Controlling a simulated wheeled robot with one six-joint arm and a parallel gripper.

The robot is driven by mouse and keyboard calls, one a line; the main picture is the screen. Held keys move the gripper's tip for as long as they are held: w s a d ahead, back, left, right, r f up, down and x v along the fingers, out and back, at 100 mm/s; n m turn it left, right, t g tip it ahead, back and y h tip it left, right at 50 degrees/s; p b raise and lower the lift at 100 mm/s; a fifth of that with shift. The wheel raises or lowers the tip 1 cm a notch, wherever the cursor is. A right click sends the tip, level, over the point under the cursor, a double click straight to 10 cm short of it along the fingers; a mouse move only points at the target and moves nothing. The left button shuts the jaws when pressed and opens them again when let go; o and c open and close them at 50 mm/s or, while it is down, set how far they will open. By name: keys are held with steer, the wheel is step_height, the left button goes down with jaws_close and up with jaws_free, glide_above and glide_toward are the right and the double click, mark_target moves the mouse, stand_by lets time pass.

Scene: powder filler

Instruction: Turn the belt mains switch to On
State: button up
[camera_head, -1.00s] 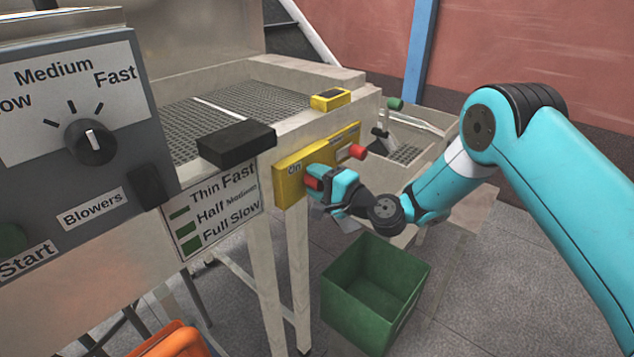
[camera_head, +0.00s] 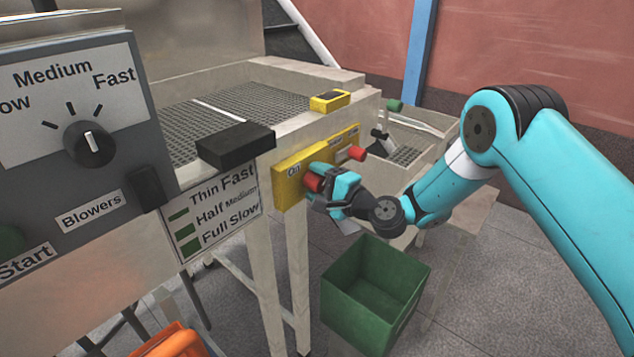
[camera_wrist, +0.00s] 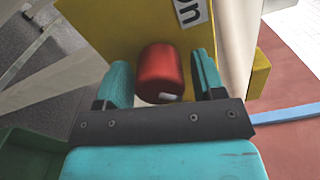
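The yellow switch panel (camera_head: 287,187) is fixed to the side of the conveyor frame. An "On" label (camera_head: 293,169) sits on it near a red knob (camera_head: 313,182). A second red knob (camera_head: 357,153) sticks out farther right on the panel. My gripper (camera_head: 327,185) is at the near knob. In the wrist view the red knob (camera_wrist: 160,72) stands between my two fingers, with a gap on each side. My gripper is open around it. A small white mark shows on the knob's edge. Part of a label (camera_wrist: 189,11) shows above it.
A black box (camera_head: 236,144) and a yellow device (camera_head: 330,100) sit along the frame edge. A green bin (camera_head: 347,305) stands on the floor below my gripper. A grey control panel (camera_head: 60,190) with a speed dial is at left, and an orange crate (camera_head: 172,345) is below.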

stand_by(0.3)
steer(key=shift+s+d+f, duration=0.1)
steer(key=shift+s+d, duration=0.15)
steer(key=shift+d, duration=0.05)
steer(key=b+v, duration=1.6)
steer(key=shift+s+d, duration=0.25)
